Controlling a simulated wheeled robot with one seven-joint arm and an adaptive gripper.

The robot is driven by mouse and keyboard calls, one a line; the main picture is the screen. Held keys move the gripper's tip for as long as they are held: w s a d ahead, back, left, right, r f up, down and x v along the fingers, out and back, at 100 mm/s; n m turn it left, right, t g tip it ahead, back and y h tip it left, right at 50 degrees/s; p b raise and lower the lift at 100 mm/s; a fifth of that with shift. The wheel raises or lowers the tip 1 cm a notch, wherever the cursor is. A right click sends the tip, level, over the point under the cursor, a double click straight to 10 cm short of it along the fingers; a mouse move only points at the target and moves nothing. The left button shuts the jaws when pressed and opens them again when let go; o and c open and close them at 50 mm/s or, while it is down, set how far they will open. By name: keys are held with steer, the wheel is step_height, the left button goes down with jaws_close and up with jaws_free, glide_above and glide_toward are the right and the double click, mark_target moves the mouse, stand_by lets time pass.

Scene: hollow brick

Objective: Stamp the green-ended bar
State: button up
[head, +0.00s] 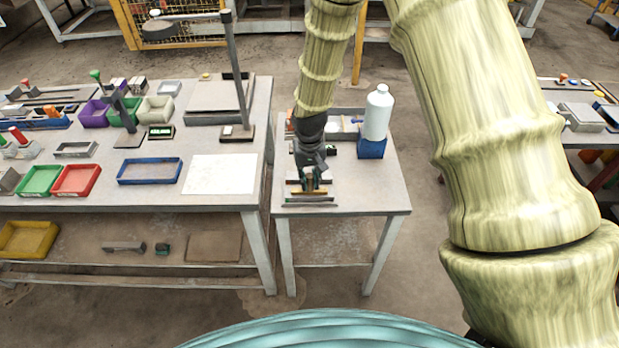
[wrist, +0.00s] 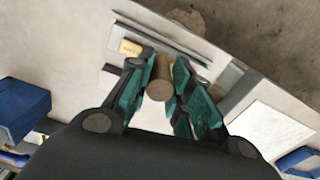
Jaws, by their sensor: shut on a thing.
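My gripper (wrist: 160,95) has teal fingers and is shut on a brown cylinder (wrist: 161,72), which looks like a stamp's wooden handle. Its lower end is hidden. In the head view, my gripper (head: 312,182) is low over the front part of the small table. Long thin grey bars (wrist: 160,38) lie just beyond the fingers in the wrist view. One has a dark green tip (wrist: 205,66) at its right end. In the head view a bar (head: 310,199) shows near the table's front edge. I cannot tell whether the stamp touches anything.
A small yellow block (wrist: 130,47) with marks lies beside the left finger. A white bottle (head: 379,112) stands in a blue holder (head: 372,146) at the back right of the small table (head: 375,195). The big bench (head: 225,200) at left carries trays and a white sheet (head: 220,174).

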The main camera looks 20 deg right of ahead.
stand_by(0.3)
steer(key=shift+r+p, duration=2.45)
steer(key=shift+r, duration=1.05)
steer(key=shift+d, duration=0.1)
